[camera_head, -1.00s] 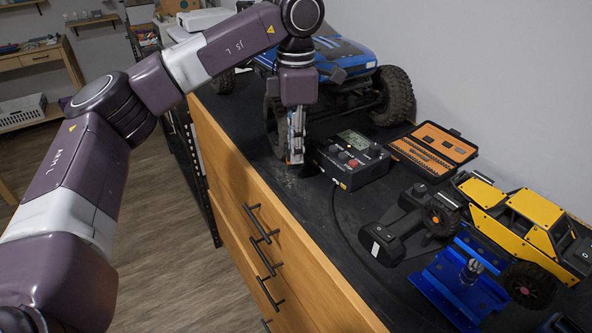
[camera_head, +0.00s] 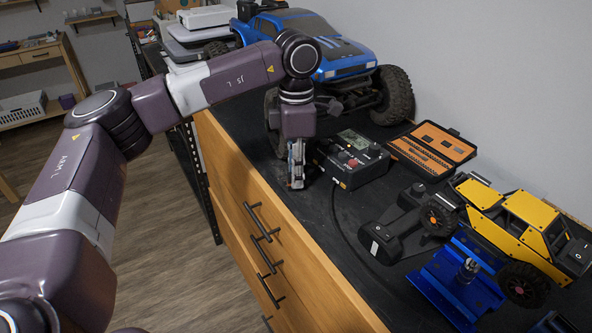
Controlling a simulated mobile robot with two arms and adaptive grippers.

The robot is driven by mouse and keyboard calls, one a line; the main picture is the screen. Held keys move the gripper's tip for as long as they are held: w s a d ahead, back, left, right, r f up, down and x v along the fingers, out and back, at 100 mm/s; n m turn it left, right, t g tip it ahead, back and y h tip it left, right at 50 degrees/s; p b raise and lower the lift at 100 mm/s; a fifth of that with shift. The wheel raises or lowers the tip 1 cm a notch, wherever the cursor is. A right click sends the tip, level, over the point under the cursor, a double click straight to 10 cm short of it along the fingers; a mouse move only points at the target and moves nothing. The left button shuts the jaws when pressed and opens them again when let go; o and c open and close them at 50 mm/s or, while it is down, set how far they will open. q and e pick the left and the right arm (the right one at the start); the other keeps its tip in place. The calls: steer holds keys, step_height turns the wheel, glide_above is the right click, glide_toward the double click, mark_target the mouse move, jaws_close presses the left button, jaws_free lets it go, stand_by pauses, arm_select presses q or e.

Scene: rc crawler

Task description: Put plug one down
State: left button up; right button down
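My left gripper (camera_head: 297,183) points down just above or at the black worktop (camera_head: 262,163), left of the black charger box (camera_head: 352,160) and in front of the blue truck's front wheel. The fingers show edge-on and small. I cannot tell whether they are open or shut, or whether a plug is between them. Plug one cannot be made out. The charger box has a small screen, knobs and a red button on top, and a dark cable (camera_head: 340,219) runs from its near side. My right gripper is out of view.
The large blue truck (camera_head: 330,60) stands behind the gripper. An open orange-lined tool case (camera_head: 432,148), a yellow crawler (camera_head: 515,218), a black controller-like device (camera_head: 398,232) and a blue stand (camera_head: 455,285) fill the right side. The worktop's wooden front edge lies left of the charger.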

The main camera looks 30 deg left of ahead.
arm_select(q)
steer(key=shift+o, duration=0.7)
steer(key=shift+r, duration=0.1)
steer(key=shift+r, duration=0.2)
step_height(320, 180, up, 12)
steer(key=b, duration=0.2)
